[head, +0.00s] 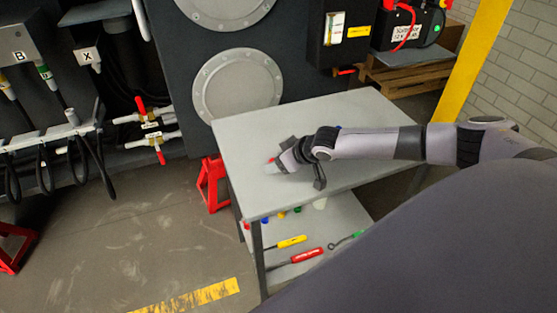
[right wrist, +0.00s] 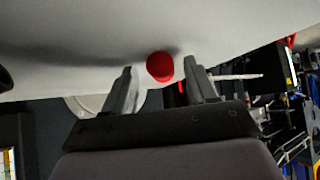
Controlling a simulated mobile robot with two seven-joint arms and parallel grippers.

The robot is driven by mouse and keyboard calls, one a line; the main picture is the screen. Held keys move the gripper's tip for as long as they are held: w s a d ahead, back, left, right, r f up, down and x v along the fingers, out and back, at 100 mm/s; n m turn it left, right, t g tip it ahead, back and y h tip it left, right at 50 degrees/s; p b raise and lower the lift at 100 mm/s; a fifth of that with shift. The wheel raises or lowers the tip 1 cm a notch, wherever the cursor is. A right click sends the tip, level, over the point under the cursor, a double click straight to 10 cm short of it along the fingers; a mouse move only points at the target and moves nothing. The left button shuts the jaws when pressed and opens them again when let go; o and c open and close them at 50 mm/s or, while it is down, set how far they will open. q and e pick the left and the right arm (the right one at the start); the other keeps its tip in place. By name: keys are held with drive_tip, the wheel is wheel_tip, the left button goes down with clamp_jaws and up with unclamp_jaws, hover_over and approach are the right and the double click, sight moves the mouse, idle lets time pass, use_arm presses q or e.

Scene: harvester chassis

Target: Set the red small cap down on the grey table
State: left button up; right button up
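The red small cap (head: 271,160) is on the grey table (head: 360,110) near its left side, at the tips of my right gripper (head: 277,163). In the right wrist view the cap (right wrist: 160,67) shows against the grey tabletop, between the two fingertips, with a visible gap on each side. The right gripper is open and low over the table. In the head view it hides part of the cap. My left gripper is in neither view.
The rest of the tabletop is clear. On the shelf below lie a yellow-handled tool (head: 292,242), a red-handled tool (head: 307,255) and several small coloured caps. A red stand (head: 213,184) is left of the table. The dark chassis wall (head: 290,60) rises behind it.

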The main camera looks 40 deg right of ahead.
drive_tip(key=shift+s, duration=0.1)
drive_tip(key=shift+v, duration=3.55)
